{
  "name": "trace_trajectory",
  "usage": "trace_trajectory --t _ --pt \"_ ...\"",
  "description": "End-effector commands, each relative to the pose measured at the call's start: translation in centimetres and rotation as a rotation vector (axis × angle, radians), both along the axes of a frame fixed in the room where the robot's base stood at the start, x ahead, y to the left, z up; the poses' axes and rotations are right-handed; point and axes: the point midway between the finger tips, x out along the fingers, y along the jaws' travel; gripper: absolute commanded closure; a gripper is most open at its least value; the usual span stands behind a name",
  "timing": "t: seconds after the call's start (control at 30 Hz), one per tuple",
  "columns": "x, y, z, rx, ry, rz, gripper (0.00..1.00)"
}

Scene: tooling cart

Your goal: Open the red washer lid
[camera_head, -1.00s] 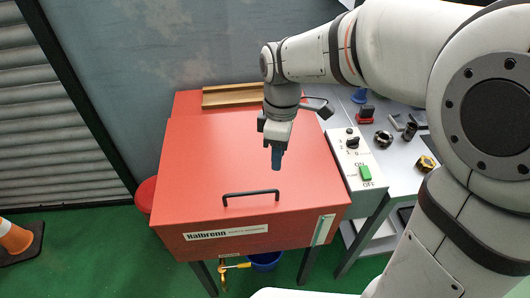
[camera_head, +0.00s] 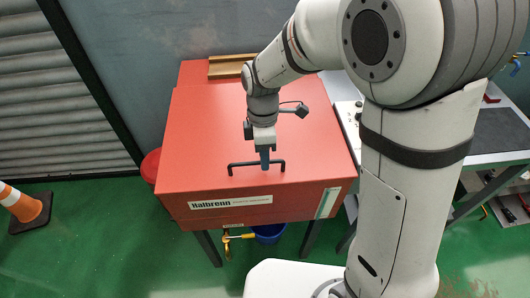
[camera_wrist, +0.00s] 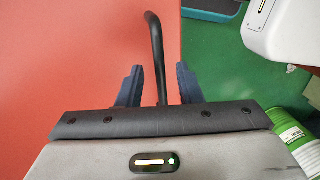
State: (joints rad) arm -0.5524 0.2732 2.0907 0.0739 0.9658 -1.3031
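The red washer lid (camera_head: 205,140) is shut, a broad flat top with a black bar handle (camera_head: 238,164) near its front edge. My gripper (camera_head: 265,163) points down at the handle, just right of its middle. In the wrist view my gripper (camera_wrist: 158,84) is open, with one dark finger on each side of the handle bar (camera_wrist: 156,45). The fingers stand apart from the bar, with gaps on both sides. In the head view the finger hides part of the bar. The wrist view does not show clearly how deep the bar sits between the fingers.
A wooden piece (camera_head: 227,67) lies at the back of the washer. A grey bench (camera_head: 490,153) stands at the right, partly behind my arm. A blue bucket (camera_head: 268,234) and a yellow valve (camera_head: 228,240) are below the front. An orange cone (camera_head: 22,203) stands at the left.

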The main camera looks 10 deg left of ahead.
Motion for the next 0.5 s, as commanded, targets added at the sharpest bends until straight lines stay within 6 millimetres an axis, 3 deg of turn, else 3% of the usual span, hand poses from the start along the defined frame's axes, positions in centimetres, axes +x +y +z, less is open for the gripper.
trace_trajectory --t 0.17,0.5 --pt "0.01 -0.02 0.0 0.0 0.0 -0.001 0.67" --pt "0.04 -0.04 0.03 0.0 0.0 -0.001 0.94"
